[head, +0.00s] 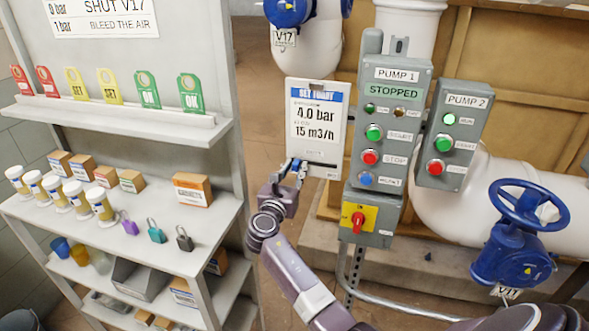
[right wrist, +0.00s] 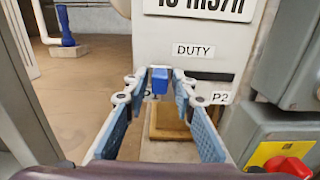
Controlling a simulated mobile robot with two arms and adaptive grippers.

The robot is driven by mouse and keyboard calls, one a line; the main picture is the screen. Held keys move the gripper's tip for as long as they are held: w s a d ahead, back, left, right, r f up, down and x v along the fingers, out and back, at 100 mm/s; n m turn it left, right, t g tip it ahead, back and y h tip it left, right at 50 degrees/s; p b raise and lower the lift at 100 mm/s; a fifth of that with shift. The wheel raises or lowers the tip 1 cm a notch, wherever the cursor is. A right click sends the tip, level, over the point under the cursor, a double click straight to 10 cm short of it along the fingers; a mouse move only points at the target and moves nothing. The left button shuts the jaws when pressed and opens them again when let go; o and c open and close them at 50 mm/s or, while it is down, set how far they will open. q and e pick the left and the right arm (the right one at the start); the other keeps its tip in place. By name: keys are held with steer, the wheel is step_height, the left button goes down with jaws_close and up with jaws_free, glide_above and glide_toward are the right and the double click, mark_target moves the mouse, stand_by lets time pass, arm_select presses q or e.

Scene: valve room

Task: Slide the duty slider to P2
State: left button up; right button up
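The duty slider is a small blue knob (right wrist: 159,76) on a dark slot under the DUTY label (right wrist: 193,50) in the right wrist view. It stands at the left part of the slot, near the partly hidden P1 label. The P2 label (right wrist: 220,97) is to its right, below the slot's right end. My right gripper (right wrist: 159,84) is open, with one finger on each side of the knob; whether either finger touches it I cannot tell. In the head view my right gripper (head: 296,168) is at the lower left of the white setpoint panel (head: 317,130). My left gripper is out of view.
The PUMP 1 box (head: 390,120) and PUMP 2 box (head: 453,135) stand right of the panel. A red rotary switch (head: 357,222) sits below PUMP 1. A shelf (head: 140,235) with bottles, boxes and padlocks stands at the left. A blue valve wheel (head: 528,208) is at the right.

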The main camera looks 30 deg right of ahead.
mark_target(330, 166)
steer(key=c, duration=0.5)
jaws_close()
steer(key=shift+s+d+p, duration=0.15)
steer(key=shift+s+p, duration=0.05)
steer(key=shift+p, duration=0.1)
steer(key=s+d+p, duration=0.2)
steer(key=s, duration=0.1)
steer(key=s+d+p, duration=0.2)
steer(key=s+d, duration=0.1)
steer(key=shift+s+d+r+p, duration=0.1)
steer(key=shift+s+d+p, duration=0.05)
steer(key=shift+p, duration=0.25)
steer(key=shift+s+d, duration=0.25)
steer(key=shift+f, duration=0.2)
